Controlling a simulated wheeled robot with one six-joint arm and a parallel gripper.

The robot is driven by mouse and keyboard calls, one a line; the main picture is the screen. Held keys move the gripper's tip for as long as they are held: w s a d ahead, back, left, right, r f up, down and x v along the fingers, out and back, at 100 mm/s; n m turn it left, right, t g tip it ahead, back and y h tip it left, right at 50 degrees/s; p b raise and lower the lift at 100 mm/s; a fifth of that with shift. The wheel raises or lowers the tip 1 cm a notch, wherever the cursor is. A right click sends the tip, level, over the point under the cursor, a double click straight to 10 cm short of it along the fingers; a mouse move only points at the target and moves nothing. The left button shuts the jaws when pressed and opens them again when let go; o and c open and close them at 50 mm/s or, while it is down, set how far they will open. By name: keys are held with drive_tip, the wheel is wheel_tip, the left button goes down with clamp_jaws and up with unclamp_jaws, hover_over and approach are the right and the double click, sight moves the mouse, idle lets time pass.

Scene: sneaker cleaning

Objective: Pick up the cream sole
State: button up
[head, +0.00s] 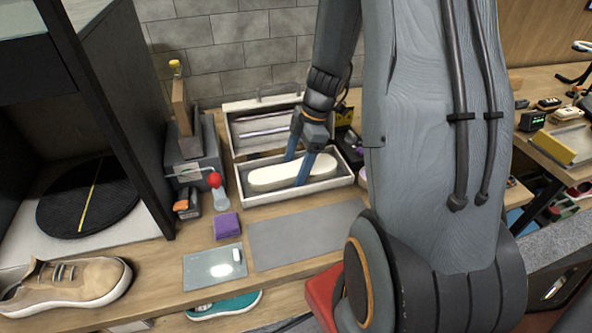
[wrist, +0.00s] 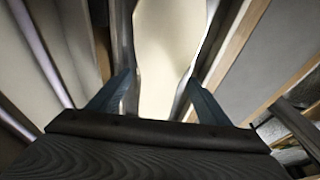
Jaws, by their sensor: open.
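The cream sole (head: 266,178) lies lengthwise in an open wooden-edged case (head: 244,199) at the back of the bench. My gripper (head: 297,170) reaches down into the case, with its blue fingers apart on either side of the sole toward its right end. In the wrist view the sole (wrist: 168,50) runs between the two open fingers of my gripper (wrist: 158,90). A gap shows beside each finger. The sole's nearest end is hidden behind the gripper's body.
The case's raised lid (head: 265,122) stands behind the sole. A red-topped bottle (head: 217,187) and a purple block (head: 227,225) are to the left. A grey mat (head: 300,235) lies clear in front. A tan sneaker (head: 65,285) sits at the front left.

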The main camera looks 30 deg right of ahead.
drive_tip(key=shift+f, duration=0.1)
drive_tip(key=c, duration=1.2)
